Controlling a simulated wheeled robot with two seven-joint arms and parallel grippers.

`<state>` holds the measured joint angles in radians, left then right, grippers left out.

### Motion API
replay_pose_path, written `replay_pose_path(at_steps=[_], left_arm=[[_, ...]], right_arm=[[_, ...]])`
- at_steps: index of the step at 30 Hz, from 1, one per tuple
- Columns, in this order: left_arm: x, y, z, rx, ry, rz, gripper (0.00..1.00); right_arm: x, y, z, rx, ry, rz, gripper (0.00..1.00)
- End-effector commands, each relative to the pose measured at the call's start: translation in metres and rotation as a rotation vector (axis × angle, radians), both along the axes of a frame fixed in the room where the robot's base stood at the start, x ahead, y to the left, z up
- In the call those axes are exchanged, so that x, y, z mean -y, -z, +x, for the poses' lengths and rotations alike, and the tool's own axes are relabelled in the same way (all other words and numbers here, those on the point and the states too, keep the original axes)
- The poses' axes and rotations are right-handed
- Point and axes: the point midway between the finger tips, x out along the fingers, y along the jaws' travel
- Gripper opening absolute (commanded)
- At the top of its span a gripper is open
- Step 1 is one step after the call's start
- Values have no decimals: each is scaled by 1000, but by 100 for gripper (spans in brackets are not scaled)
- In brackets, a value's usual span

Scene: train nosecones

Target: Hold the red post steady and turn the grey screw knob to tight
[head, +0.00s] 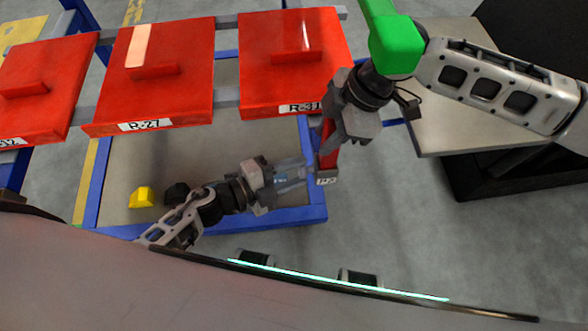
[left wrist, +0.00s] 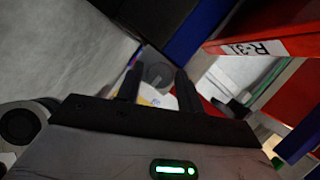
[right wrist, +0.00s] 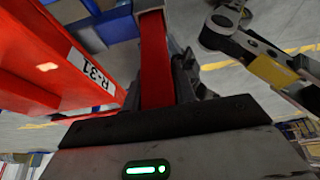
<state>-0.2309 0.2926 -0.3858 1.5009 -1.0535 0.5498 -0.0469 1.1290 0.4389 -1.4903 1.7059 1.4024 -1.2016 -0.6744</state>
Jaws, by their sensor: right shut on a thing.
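The red post (head: 328,150) stands at the right end of the blue-framed rack, with a small label at its lower end. My right gripper (head: 338,120) is shut on it from above. The post (right wrist: 155,60) runs between the fingers in the right wrist view. In the head view my left gripper (head: 285,174) points right at the post; the knob cannot be made out there.
Red panels with handles, including R-27 (head: 150,95) and R-31 (head: 292,90), lie on rails behind the grippers. A yellow block (head: 142,197) and a dark block (head: 176,193) sit on the rack's board. A grey table (head: 450,130) stands at right.

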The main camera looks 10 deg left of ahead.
Motion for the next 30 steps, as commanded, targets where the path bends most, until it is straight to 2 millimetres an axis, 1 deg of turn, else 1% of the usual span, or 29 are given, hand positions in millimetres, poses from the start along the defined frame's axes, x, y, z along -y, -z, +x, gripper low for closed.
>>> replay_pose_path(at_steps=[8,11,14,22,27,30], left_arm=[[0,0,0,-1,0,1,50],[-3,0,-2,-2,-1,0,50],[-12,-1,-10,-3,0,4,50],[-47,-9,-37,-3,-1,2,50],[-57,-12,-45,-1,0,0,50],[-59,-13,-46,-1,0,-1,50]], right_arm=[[0,-1,0,1,-1,1,0],[0,-1,0,1,-1,1,0],[0,-1,0,1,-1,1,0],[0,-1,0,1,-1,1,0],[0,-1,0,1,-1,1,0],[0,-1,0,1,-1,1,0]])
